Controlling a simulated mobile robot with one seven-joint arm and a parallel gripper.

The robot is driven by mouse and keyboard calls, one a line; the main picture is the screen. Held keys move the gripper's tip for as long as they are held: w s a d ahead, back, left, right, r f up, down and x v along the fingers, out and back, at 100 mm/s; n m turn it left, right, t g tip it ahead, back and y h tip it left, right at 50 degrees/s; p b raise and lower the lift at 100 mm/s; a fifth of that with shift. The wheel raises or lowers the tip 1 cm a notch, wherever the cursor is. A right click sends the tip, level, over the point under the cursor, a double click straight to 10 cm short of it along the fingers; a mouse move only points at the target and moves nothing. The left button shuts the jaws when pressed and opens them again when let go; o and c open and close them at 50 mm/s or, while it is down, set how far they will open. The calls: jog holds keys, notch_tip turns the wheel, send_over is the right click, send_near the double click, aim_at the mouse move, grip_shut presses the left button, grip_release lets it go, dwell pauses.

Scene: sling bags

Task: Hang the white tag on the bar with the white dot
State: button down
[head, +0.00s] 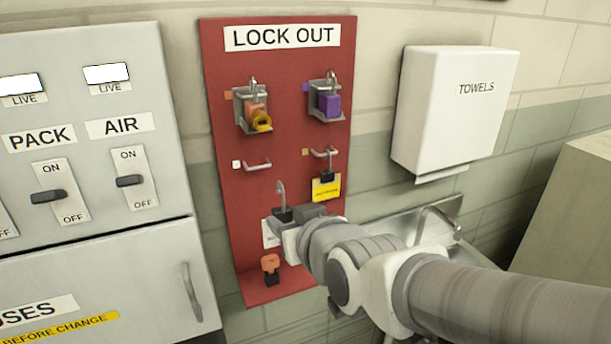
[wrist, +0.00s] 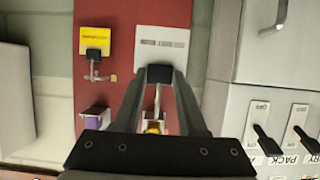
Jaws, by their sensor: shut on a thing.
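The white tag (head: 270,238) has a black block on top with a grey hook (head: 281,197) rising from it. My gripper (head: 297,213) is shut on the black block and partly hides the tag in the head view. In the wrist view the tag (wrist: 163,45) shows beyond the closed fingertips (wrist: 160,73). The bar (head: 258,166) with the white dot (head: 236,164) beside it is empty, on the left of the red board. The tag's hook is below and slightly right of this bar in the head view, apart from it.
A yellow tag (head: 326,188) hangs on the right bar. Above, brackets on the red board (head: 270,70) hold an orange padlock (head: 255,112) and a purple padlock (head: 329,104). Another orange item (head: 270,264) is at the board's bottom. A switch cabinet (head: 110,180) stands left, a towel dispenser (head: 450,115) right.

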jog(key=w+a+b, duration=0.2)
jog(key=w+a, duration=0.2)
jog(key=w, duration=0.4)
jog(key=shift+w+b, duration=0.3)
jog(key=shift+b, duration=0.05)
jog(key=shift+a, duration=0.1)
jog(key=shift+b, duration=0.6)
dwell(0.9)
jog(key=shift+w, duration=0.1)
jog(key=shift+w+a, duration=0.4)
jog(key=shift+w, duration=0.35)
jog(key=shift+w+a, duration=0.35)
jog(key=shift+w, duration=0.4)
jog(key=shift+f, duration=0.15)
notch_tip(320, 180, down, 2)
jog(key=shift+f+b, duration=0.1)
jog(key=shift+b, duration=1)
